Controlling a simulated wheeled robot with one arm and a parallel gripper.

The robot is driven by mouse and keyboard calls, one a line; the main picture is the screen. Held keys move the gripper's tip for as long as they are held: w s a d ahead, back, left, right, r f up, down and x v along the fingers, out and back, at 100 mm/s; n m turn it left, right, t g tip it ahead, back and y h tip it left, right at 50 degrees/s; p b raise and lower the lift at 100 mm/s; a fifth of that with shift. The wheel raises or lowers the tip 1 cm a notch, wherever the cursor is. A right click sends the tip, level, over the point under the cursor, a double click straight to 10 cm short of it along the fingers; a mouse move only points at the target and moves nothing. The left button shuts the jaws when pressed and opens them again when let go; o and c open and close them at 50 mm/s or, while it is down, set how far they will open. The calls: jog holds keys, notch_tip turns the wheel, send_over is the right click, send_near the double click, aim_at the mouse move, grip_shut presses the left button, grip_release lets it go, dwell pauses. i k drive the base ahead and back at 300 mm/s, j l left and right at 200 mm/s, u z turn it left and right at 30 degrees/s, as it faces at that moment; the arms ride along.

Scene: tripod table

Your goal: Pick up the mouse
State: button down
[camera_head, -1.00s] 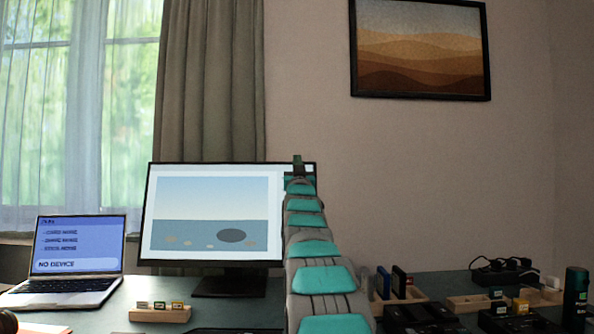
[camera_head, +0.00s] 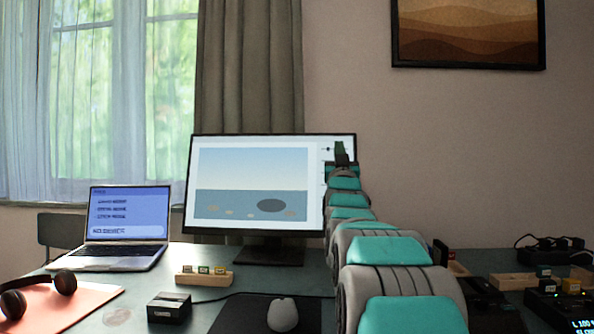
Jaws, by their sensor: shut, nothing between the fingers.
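A light grey mouse (camera_head: 283,314) sits on a dark mouse pad (camera_head: 242,316) at the front middle of the table. My gripper (camera_head: 340,150) is at the far end of my outstretched arm, in front of the right part of the monitor. It is small in the view and shut, with nothing held. It is up and away from the mouse, to its right and farther off. My arm runs along the right side of the mouse and covers part of the table there.
A monitor (camera_head: 262,185) stands behind the pad, a laptop (camera_head: 125,225) at the left. A wooden card holder (camera_head: 204,278), a small black box (camera_head: 169,307) and headphones (camera_head: 38,290) lie left of the mouse. Chargers and wooden trays (camera_head: 512,281) crowd the right.

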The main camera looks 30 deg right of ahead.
aim_at(283, 314)
jog(key=k+j, duration=0.85)
